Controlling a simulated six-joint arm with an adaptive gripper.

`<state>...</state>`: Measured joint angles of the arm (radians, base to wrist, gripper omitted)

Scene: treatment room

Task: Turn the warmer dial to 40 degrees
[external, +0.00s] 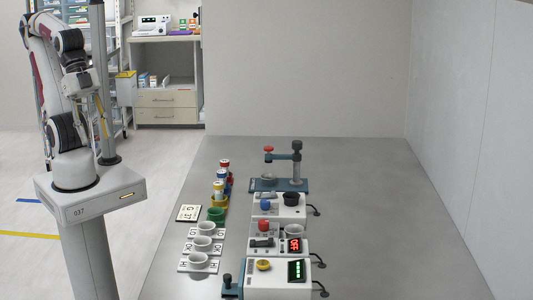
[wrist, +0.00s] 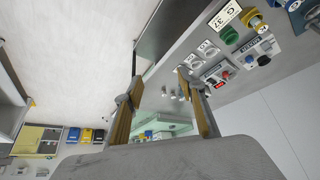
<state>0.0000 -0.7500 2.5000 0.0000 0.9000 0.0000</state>
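Several small devices stand along the table; no warmer label is readable, so I cannot tell which is the warmer. The nearest white device (external: 278,290) has a yellow knob (external: 263,265) and a panel with green lights (external: 297,270). Behind it, another unit (external: 277,248) has a black control (external: 262,242) and a red display (external: 294,245). That red display also shows in the wrist view (wrist: 219,85). The numbers are too small to read. My gripper (wrist: 160,82) is open and empty, its two yellowish fingers wide apart. It is left of the table, far from the devices.
Further back stand a white unit with a blue knob (external: 265,205) and a blue-based stand (external: 296,172). The table's right side is clear.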

